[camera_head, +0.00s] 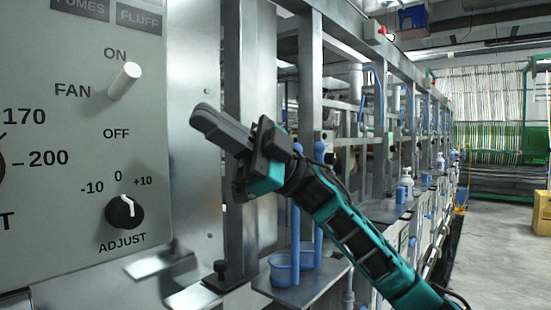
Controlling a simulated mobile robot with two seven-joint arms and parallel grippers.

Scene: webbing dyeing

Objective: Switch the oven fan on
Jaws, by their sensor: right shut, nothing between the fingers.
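The oven control panel (60,215) fills the left side. The fan switch (125,81), a white toggle lever, sits between the ON label above and the OFF label below, with FAN printed to its left. The lever sticks out and its tip points up and to the right, toward ON. My right gripper (204,118) is shut and empty, to the right of the panel and a little lower than the lever, apart from it. Its fingers point up and left. My left gripper is not in view.
A black adjust knob (124,212) is below the switch. A metal post (247,60) stands behind my gripper. Blue cups (284,268) rest on a metal shelf below it. A row of machine frames runs back on the right, beside open floor (500,250).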

